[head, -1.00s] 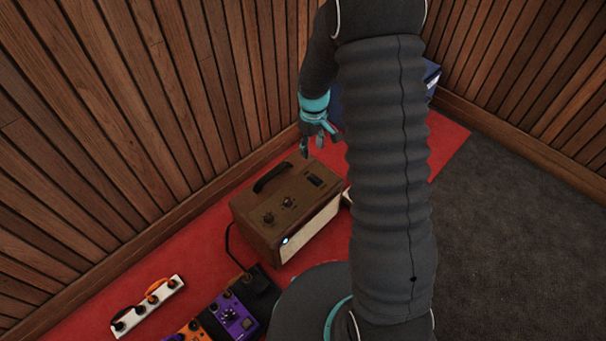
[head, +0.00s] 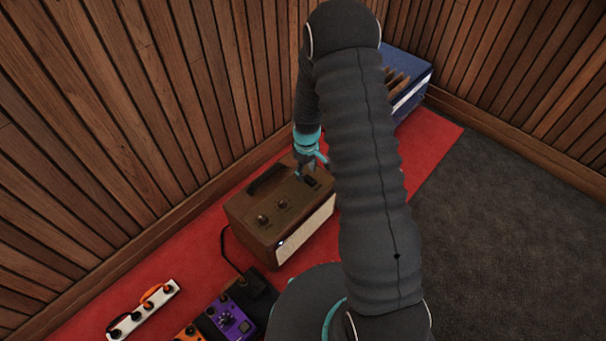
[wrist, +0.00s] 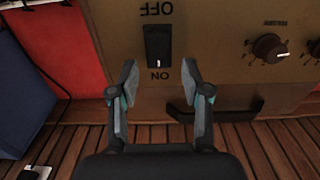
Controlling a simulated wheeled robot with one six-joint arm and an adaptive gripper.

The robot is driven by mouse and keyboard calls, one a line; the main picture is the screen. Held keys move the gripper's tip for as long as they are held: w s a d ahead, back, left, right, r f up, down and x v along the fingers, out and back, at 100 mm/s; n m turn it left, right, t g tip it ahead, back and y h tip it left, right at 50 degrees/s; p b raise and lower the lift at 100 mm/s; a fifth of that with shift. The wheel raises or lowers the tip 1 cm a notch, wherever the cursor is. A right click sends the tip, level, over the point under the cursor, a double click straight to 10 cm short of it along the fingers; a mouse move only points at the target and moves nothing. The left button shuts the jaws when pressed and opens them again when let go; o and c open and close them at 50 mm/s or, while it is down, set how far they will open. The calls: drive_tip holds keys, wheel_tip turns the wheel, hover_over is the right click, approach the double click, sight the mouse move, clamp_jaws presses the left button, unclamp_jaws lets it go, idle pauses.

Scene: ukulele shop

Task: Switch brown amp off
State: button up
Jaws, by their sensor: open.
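The brown amp (head: 246,212) stands on the red carpet by the wooden wall, with knobs and a handle on top. A small pale light (head: 281,243) shows at its front corner. In the wrist view its black rocker switch (wrist: 158,46) sits between upside-down OFF and ON labels, OFF above and ON below. I cannot tell for sure which end is pressed. My gripper (head: 308,172) is just above the amp's top at the switch end. In the wrist view my gripper (wrist: 160,78) is open and empty, its fingers straddling the ON end.
A blue amp (head: 408,70) stands behind to the right. Effect pedals, one purple (head: 231,318), lie in front of the brown amp. A white strip (head: 143,310) with cables lies by the wall. The amp's knob (wrist: 269,47) and handle (wrist: 228,112) are near my fingers. Grey carpet (head: 490,220) is clear.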

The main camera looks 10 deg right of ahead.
drive_tip(key=shift+f, duration=0.85)
